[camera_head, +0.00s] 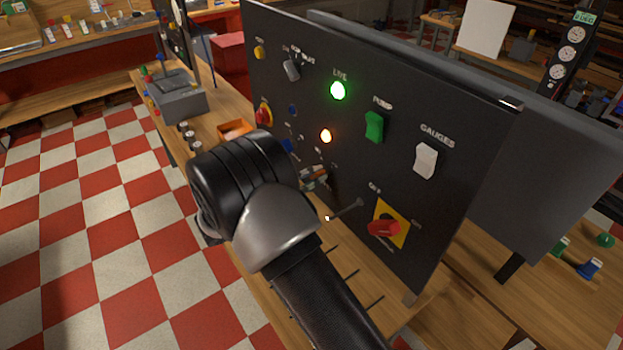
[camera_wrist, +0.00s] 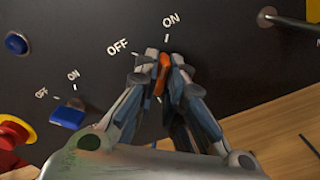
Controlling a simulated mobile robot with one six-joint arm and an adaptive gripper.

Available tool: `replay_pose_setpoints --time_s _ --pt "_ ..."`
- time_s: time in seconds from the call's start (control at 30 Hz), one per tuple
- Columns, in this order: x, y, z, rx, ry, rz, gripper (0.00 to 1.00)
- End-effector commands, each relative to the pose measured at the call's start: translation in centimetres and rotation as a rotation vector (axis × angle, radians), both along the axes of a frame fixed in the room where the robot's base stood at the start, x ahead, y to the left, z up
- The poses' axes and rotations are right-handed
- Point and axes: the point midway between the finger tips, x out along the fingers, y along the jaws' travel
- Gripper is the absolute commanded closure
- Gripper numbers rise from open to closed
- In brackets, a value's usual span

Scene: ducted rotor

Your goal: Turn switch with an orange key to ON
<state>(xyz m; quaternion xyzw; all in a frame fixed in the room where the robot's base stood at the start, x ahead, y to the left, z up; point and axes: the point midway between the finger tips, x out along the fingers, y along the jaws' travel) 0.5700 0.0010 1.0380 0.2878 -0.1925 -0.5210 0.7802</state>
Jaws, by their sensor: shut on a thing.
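The orange key (camera_wrist: 161,74) stands in its switch on the black panel (camera_head: 440,102). In the wrist view, OFF is printed at its upper left and ON above it, slightly right. The key's top leans slightly right, nearer the ON side than OFF. My gripper (camera_wrist: 160,72) is shut on the key, one finger on each side. The fingers hide the lower part of the switch. In the head view my gripper (camera_head: 314,177) is at the panel, largely behind my arm, and the key cannot be made out there.
Left of the orange key in the wrist view are a blue key switch (camera_wrist: 67,116), a blue button (camera_wrist: 16,43) and a red knob (camera_wrist: 14,131). A metal lever (camera_wrist: 290,20) sticks out at the right. A red rotary switch (camera_head: 383,229) sits lower right in the head view.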

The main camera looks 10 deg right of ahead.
Motion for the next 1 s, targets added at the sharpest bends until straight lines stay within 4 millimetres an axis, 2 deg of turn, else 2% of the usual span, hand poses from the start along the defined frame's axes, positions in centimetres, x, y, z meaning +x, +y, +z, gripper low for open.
replay_pose_setpoints --time_s 0.37,0.4,0.7,1.0 --pt "0.00 0.01 0.00 0.004 -0.008 -0.001 1.00" --pt "0.00 0.01 0.00 0.004 -0.008 -0.001 0.89" --pt "0.01 0.00 0.01 0.003 -0.006 -0.001 0.70" --pt "-0.02 0.09 0.00 0.002 -0.006 0.000 0.70"
